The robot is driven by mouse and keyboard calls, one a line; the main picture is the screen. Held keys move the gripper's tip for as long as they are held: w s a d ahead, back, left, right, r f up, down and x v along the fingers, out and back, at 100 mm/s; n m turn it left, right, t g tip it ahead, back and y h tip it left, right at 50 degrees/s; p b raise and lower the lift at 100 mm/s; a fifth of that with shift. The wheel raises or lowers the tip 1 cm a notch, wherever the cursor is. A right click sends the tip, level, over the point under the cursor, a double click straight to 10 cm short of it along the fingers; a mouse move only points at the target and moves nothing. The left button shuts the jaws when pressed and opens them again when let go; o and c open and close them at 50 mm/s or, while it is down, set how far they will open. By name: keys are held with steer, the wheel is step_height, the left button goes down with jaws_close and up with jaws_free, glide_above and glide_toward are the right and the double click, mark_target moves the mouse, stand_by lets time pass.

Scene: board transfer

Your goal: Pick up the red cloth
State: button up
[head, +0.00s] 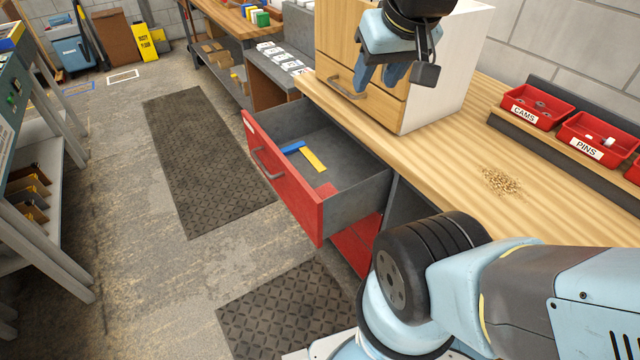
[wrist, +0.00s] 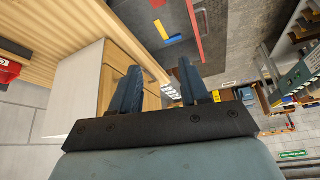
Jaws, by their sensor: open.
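A small flat red piece, which looks like the red cloth (head: 326,189), lies in the front right corner of the open red-fronted drawer (head: 283,183). Part of it may be hidden behind the drawer front. A red patch shows at the top edge of the wrist view (wrist: 157,3), partly cut off. My gripper (head: 378,80) is open and empty, in front of the wooden cabinet and above the bench, apart from the cloth. Its two fingers stand apart in the wrist view (wrist: 160,80).
A blue piece (head: 293,147) and a yellow piece (head: 313,159) lie in the drawer beside the cloth. The wooden cabinet (head: 400,117) stands on the bench (head: 450,150). Small brown bits (head: 501,181) and red bins (head: 537,106) are at right.

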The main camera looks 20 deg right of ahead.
steer(key=o, duration=0.9)
steer(key=shift+n+g+y, duration=0.5)
steer(key=shift+g, duration=0.3)
steer(key=w+f, duration=0.1)
steer(key=w, duration=0.2)
steer(key=w+f, duration=0.2)
steer(key=w, duration=0.1)
steer(key=w+f, duration=0.2)
steer(key=w, duration=0.1)
steer(key=shift+a+f, duration=0.2)
steer(key=shift+a, duration=0.2)
steer(key=shift+o, duration=0.3)
steer(key=w+f+g, duration=0.1)
steer(key=w+f, duration=0.6)
steer(key=shift+a+f+n, duration=0.2)
steer(key=shift+f+n, duration=0.15)
steer(key=shift+n, duration=0.05)
steer(key=n+g+h, duration=0.1)
steer(key=g, duration=0.2)
glide_above(327, 192)
step_height(327, 192, down, 32)
steer(key=shift+s+d+r, duration=0.1)
steer(key=shift+s+r, duration=0.05)
steer(key=shift+w+f, duration=0.15)
steer(key=shift+f, duration=1.25)
steer(key=shift+w+f, duration=0.1)
steer(key=shift+f, duration=1.3)
